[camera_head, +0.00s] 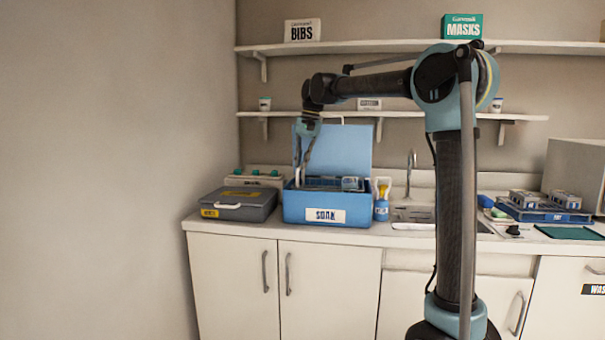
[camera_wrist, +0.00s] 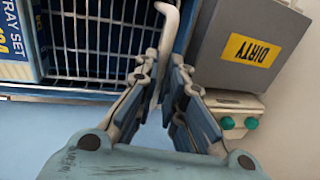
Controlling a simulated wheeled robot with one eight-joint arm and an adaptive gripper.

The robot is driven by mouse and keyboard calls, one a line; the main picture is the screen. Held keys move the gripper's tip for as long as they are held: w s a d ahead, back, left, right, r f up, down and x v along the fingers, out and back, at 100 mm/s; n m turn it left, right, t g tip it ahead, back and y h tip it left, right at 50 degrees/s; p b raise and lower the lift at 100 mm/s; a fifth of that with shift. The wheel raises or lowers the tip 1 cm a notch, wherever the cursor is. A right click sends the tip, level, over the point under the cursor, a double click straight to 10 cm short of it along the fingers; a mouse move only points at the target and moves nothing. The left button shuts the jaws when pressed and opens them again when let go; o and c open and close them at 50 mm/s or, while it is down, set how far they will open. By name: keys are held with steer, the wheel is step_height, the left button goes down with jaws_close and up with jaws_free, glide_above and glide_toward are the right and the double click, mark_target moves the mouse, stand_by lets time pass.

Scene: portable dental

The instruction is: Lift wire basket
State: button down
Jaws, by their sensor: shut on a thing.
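The wire basket (camera_wrist: 105,40) shows in the wrist view as a metal grid inside the blue tub, with a pale curved handle (camera_wrist: 168,14) at its right side. My gripper (camera_wrist: 166,66) is shut on that handle, which runs up between its fingers. In the head view my gripper (camera_head: 300,178) reaches down into the left end of the open blue tub labelled SOAK (camera_head: 290,207). The tub's lid (camera_head: 341,150) stands upright behind it. The basket is mostly hidden there by the tub's front wall. A blue-and-white "tray set" box (camera_wrist: 14,45) lies in the basket.
A grey case labelled DIRTY (camera_wrist: 238,48) stands close beside the tub; it also shows on the counter left of it (camera_head: 238,204). A shelf (camera_head: 345,113) runs above the lid.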

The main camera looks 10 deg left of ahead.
steer(key=shift+r, duration=0.2)
steer(key=c, duration=1.7)
jaws_free()
steer(key=r, duration=0.4)
steer(key=d+r, duration=0.1)
steer(key=r, duration=0.2)
steer(key=d+r, duration=0.1)
steer(key=r, duration=0.3)
steer(key=shift+w+d+r, duration=0.1)
steer(key=shift+d+r, duration=0.1)
steer(key=shift+r, duration=0.1)
steer(key=shift+d, duration=0.1)
